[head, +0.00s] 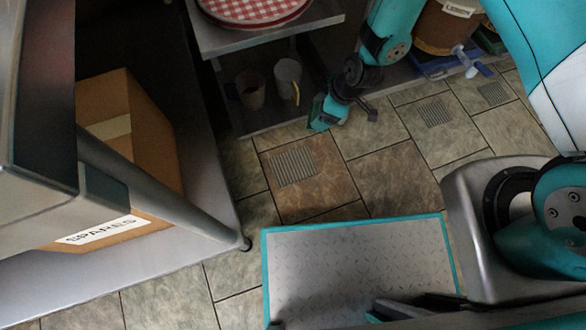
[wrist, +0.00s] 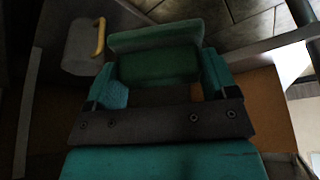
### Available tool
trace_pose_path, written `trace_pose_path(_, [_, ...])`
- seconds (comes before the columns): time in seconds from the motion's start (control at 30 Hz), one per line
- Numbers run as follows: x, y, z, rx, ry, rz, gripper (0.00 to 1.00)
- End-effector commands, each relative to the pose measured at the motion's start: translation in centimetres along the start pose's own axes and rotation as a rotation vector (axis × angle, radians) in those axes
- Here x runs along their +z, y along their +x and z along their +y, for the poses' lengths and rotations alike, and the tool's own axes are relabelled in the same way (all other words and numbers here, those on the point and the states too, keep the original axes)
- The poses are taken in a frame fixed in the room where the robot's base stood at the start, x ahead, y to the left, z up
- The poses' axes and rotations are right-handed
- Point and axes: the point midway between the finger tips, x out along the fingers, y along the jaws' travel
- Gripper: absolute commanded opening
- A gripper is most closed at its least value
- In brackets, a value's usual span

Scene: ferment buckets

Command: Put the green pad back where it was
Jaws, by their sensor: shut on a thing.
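My gripper (head: 340,108) is low over the tiled floor in the head view, beside the front edge of the low shelf. In the wrist view my gripper (wrist: 161,82) has its two teal fingers closed on a dark green block, which I take to be the green pad (wrist: 156,62). The pad spans the gap between the fingers.
A white mug (head: 287,78) with a yellow handle and a brown cup (head: 251,90) stand on the low shelf (head: 262,122). A lemon bucket (head: 445,32) with a tap stands at upper right. A SPARES carton (head: 150,150) sits at left. Floor tiles (head: 385,180) are clear.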

Motion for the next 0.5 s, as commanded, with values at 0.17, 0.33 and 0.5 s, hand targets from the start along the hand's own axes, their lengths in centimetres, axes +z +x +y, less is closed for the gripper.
trace_pose_path(0.17, [-0.7,7.3,-1.3,-0.098,-0.242,0.002,0.57])
trace_pose_path(0.33, [-1.7,10.3,-2.4,-0.167,-0.407,0.001,0.57])
trace_pose_path(0.5, [-2.1,11.4,-2.9,-0.201,-0.484,0.0,0.57])
